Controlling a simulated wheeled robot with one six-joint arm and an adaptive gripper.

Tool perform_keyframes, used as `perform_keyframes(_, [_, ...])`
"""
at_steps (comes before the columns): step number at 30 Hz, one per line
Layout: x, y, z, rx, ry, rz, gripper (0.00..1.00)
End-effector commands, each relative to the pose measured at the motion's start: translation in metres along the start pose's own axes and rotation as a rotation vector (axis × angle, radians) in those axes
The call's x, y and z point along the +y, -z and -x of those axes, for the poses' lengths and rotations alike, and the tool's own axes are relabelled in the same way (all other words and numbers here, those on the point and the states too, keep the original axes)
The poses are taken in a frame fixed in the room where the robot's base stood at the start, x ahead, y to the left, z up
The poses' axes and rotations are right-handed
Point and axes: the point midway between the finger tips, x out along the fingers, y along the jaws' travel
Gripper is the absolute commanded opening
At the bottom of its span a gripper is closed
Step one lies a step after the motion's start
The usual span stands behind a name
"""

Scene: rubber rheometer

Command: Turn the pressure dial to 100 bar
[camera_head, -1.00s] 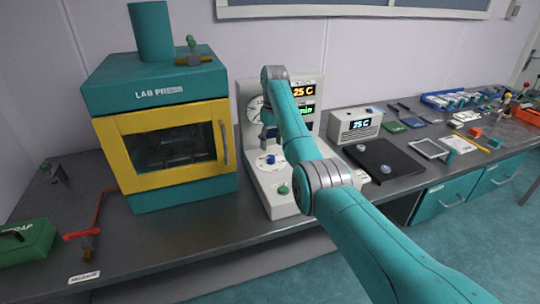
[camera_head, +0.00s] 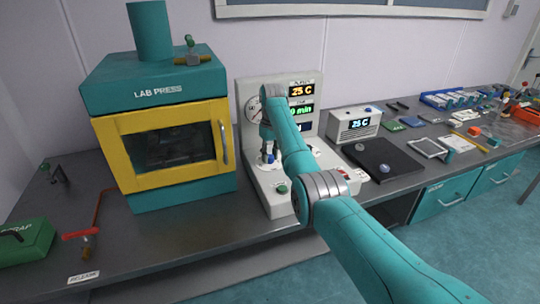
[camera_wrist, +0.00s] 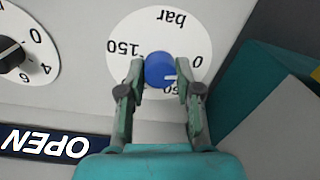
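The pressure dial's round blue knob (camera_wrist: 160,69) sits in the wrist view on a white scale (camera_wrist: 150,25) marked "bar", with 0 at right, 150 at left and a partly covered number, seemingly 50, below right. The knob's white mark points right and slightly down, between 0 and that number. The lower left of the scale, where 100 could be, is hidden by my gripper. My gripper (camera_wrist: 159,68) has one finger on each side of the knob, with a small gap seeming to show. In the head view the rheometer (camera_head: 282,195) stands behind my arm.
A black knob (camera_wrist: 12,57) with its own scale and an "OPEN" label (camera_wrist: 45,144) are left of the dial in the wrist view. The lab press (camera_head: 165,145) stands left of the rheometer, and a 25 C display box (camera_head: 355,125) right. A black plate (camera_head: 385,160) lies on the bench.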

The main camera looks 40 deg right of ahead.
Motion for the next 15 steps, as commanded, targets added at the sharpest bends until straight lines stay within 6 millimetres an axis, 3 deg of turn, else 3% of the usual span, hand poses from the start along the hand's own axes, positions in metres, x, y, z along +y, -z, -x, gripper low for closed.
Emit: perform_keyframes(15, [0.0002,-0.0004,-0.0007,0.004,0.001,-0.106,0.00])
